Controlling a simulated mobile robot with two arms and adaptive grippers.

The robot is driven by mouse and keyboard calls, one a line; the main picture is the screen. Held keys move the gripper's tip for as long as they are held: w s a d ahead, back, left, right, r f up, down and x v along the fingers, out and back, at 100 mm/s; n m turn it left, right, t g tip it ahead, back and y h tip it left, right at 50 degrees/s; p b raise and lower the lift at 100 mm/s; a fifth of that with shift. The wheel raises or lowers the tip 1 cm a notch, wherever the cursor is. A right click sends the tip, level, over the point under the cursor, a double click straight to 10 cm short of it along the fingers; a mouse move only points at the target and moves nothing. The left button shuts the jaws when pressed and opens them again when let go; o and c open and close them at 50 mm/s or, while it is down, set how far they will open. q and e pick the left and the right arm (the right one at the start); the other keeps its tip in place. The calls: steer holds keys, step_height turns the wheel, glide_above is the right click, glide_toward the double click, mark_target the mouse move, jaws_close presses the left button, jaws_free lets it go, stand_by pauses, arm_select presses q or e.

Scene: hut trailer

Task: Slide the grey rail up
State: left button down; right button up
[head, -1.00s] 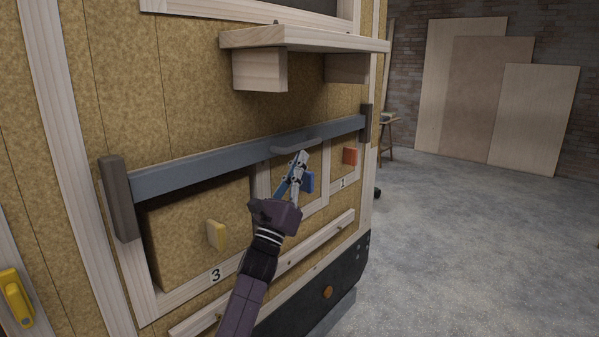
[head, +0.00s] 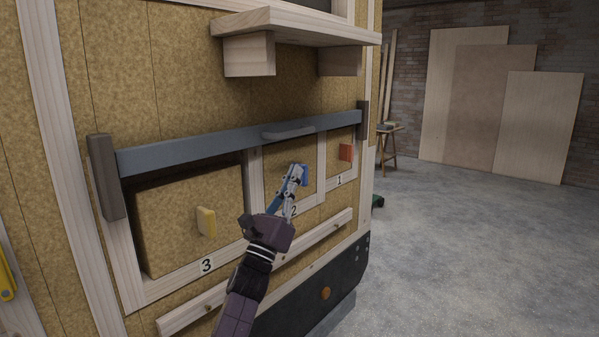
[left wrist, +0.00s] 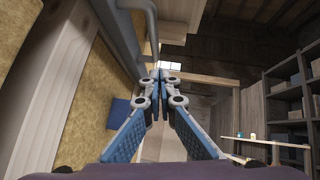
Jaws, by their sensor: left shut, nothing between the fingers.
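The grey rail (head: 190,151) lies across the wall above three numbered compartments, its ends in dark brackets (head: 106,178). A grey handle (head: 288,131) sits on the rail's right half. The rail also shows at the upper left in the left wrist view (left wrist: 118,38). My left gripper (head: 301,170) is shut and empty. Its tips are below the handle, apart from it, and in front of the blue knob (head: 304,177), partly covering that knob in the head view. My right gripper is not in view.
A wooden shelf (head: 300,27) with blocks under it juts out above the rail. A wooden ledge (head: 310,249) runs below. Open floor (head: 460,240) lies to the right.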

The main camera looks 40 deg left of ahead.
arm_select(q)
steer(key=b+v, duration=0.2)
steer(key=v, duration=0.5)
steer(key=shift+a, duration=0.4)
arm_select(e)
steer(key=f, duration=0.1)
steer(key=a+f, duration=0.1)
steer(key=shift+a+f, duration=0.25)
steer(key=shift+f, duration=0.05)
arm_select(q)
steer(key=shift+s, duration=0.1)
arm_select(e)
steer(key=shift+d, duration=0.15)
